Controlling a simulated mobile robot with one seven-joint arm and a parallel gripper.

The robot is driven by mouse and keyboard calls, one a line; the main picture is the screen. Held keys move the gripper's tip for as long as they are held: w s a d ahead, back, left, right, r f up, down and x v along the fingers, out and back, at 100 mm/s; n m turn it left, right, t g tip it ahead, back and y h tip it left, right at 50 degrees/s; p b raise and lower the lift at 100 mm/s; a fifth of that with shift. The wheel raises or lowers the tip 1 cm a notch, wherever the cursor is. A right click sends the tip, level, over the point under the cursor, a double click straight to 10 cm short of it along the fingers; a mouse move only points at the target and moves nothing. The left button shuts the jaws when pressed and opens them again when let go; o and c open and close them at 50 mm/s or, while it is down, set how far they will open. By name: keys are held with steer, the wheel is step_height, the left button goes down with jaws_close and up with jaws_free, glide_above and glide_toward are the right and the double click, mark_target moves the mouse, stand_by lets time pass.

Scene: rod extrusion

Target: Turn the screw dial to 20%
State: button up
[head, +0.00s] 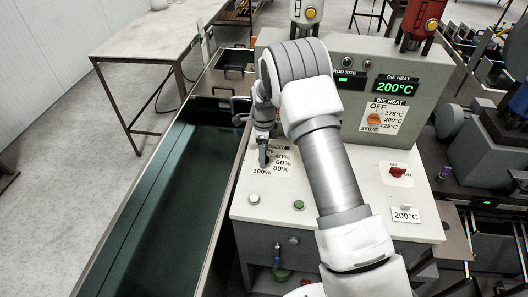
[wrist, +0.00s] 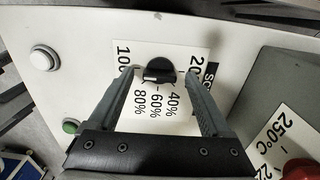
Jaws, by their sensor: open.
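The screw dial (wrist: 158,68) is a black round knob on a white label plate (wrist: 178,100) marked 40%, 60%, 80% and partly covered 20 and 100 marks. In the wrist view my gripper (wrist: 160,73) is open, with one finger on each side of the dial and a visible gap to it. I cannot tell whether the fingers are down at the knob's height. Which mark the dial points at is unclear. In the head view my gripper (head: 263,152) is over the dial label (head: 280,168) and hides most of the dial.
A white button (head: 254,199) and a green button (head: 299,204) sit in front of the label. A red switch (head: 398,170) is to the right. The upright panel has an orange die heat knob (head: 374,119) and a 200°C display (head: 397,87). A long dark trough (head: 165,190) runs along the left.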

jaws_close()
stand_by(0.3)
